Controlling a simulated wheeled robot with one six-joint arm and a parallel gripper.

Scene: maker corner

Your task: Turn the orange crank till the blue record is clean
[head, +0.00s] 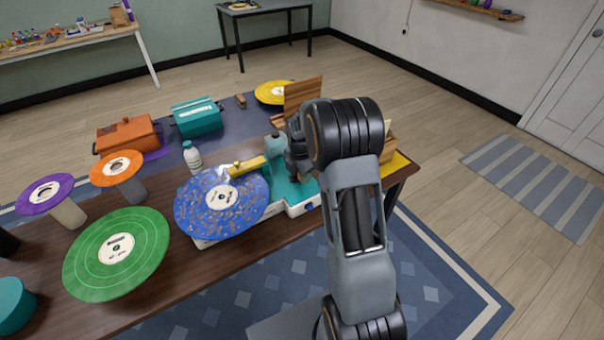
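The blue record (222,203) lies flat on a white and teal machine (297,192) near the table's front edge. Tan and brownish specks cover much of its surface around the pale label. A yellow arm (246,166) of the machine reaches over the record's far edge. My gripper (295,158) is low over the machine's right part, beyond the record. My arm blocks much of that area, and the fingertips are not clear. I cannot make out the orange crank; it may be hidden behind my gripper and arm.
A green record (117,253) is at the left, with purple (45,193) and orange (117,168) records on stands behind. A white bottle (193,157) stands behind the blue record. Orange (127,135) and teal (196,117) boxes stand farther back. A wooden rack (302,94) is beyond my arm.

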